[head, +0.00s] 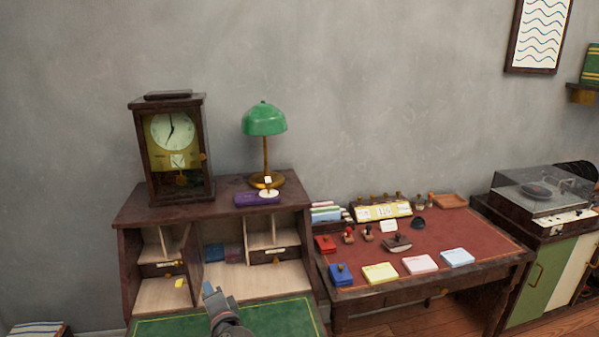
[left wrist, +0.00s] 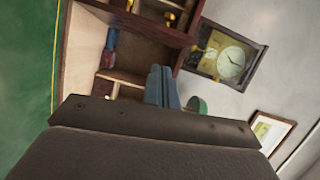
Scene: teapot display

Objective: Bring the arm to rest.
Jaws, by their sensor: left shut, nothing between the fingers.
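My left gripper (head: 209,291) shows at the bottom of the head view, in front of the open wooden desk (head: 160,212) and above its green writing surface (head: 275,318). Its blue-grey fingers are shut with nothing between them. In the left wrist view the shut fingers (left wrist: 162,87) point toward the desk's compartments, and the picture is turned on its side. The fingers look apart from the desk's shelves. My right gripper is in neither view.
A clock (head: 172,150) and a green lamp (head: 264,120) stand on the desk's top. To the right, a table with a red top (head: 450,232) holds stamps and coloured pads. A record player (head: 540,192) stands on a cabinet at far right.

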